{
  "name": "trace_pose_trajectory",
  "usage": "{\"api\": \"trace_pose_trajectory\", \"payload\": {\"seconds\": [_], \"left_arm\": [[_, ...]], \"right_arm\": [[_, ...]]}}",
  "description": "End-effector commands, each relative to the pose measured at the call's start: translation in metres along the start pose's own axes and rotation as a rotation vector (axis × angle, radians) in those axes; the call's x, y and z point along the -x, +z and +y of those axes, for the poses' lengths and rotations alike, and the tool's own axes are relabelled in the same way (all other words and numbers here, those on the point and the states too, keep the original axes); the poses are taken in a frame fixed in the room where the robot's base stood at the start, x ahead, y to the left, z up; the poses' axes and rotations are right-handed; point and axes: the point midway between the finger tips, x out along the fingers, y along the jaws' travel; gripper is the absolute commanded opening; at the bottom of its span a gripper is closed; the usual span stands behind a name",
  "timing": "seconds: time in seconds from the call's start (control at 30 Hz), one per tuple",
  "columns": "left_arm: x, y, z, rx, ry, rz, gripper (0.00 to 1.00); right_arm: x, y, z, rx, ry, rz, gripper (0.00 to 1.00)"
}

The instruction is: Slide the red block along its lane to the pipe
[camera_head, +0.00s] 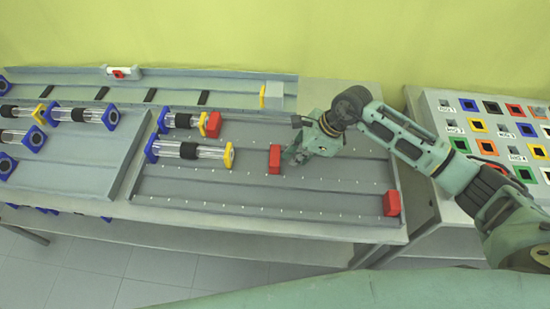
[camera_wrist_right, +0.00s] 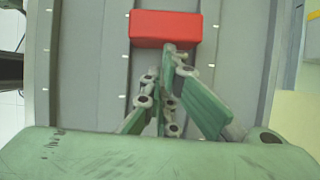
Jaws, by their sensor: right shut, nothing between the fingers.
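A red block (camera_head: 275,159) stands in the middle lane of the grey laned board (camera_head: 250,200). A glass pipe (camera_head: 190,150) with a blue end, a black band and a yellow end lies in the same lane to its left, with a clear gap between them. My right gripper (camera_head: 298,157) is shut and empty, just right of the block. In the right wrist view the block (camera_wrist_right: 165,29) is right ahead of the closed fingertips (camera_wrist_right: 168,48); they look close to it or touching. My left gripper is not in view.
Another red block (camera_head: 213,124) sits by a pipe (camera_head: 183,121) in the far lane. A third red block (camera_head: 392,203) stands at the right end of the near lane. A panel of coloured squares (camera_head: 490,130) is at the right.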

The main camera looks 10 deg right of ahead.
Motion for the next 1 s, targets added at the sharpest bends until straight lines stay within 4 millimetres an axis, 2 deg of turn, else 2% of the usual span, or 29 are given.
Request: {"api": "trace_pose_trajectory", "payload": {"seconds": [0.53,1.0], "left_arm": [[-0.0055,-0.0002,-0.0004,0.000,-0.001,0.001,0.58],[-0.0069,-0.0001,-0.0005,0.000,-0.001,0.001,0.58]], "right_arm": [[-0.0053,-0.0025,0.0000,0.000,0.000,0.000,0.00],[-0.0015,-0.0005,0.0002,0.001,0.001,0.000,0.00]]}}
